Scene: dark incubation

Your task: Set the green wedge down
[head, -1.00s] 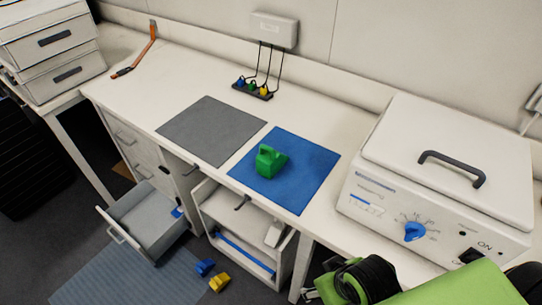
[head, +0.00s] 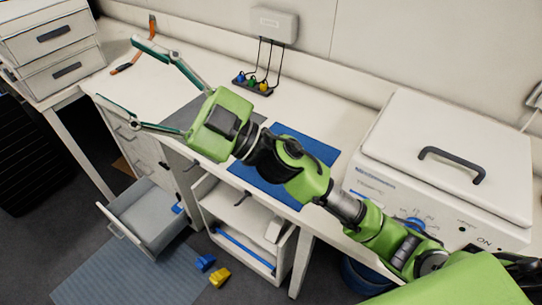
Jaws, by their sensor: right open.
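The green wedge is not visible now; my right arm covers the part of the blue mat (head: 312,146) where it stood earlier. My right gripper (head: 117,69) is spread wide open with nothing visible between its fingers. It extends over the left part of the bench, left of the grey mat (head: 187,117), which the gripper body partly covers. My left gripper is out of view.
A white lidded machine (head: 450,150) fills the right of the bench. An orange-handled tool (head: 128,64) lies back left. An open drawer (head: 150,222) juts out below. Blue (head: 205,263) and yellow (head: 220,277) blocks lie on the floor.

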